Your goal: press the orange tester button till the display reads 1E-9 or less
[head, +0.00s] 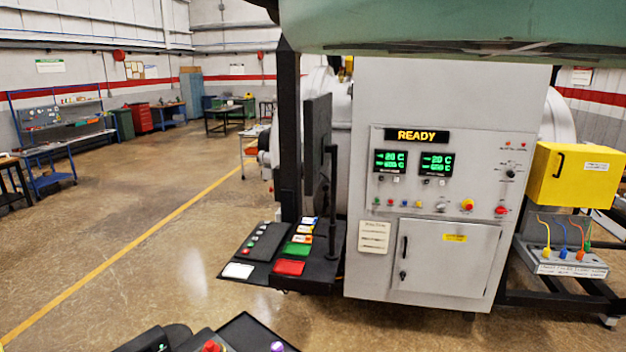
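I cannot pick out the tester or its orange button with certainty in the head view, and no display reading 1E-9 or any similar value is legible. A dark device (158,341) with a small green mark is cut off by the bottom edge; I cannot tell what it is. The grey control cabinet (452,90) shows a lit sign (417,136) reading READY. Below it are two green displays, the left one (390,161) and the right one (436,163), each reading about 20 C. My gripper is not in view.
A black console (262,270) with coloured keys stands left of the cabinet. A yellow box (578,174) and a panel with coloured plugs (562,263) are at the right. A dark tray edge (243,326) shows at the bottom. The floor (130,262) at left is clear.

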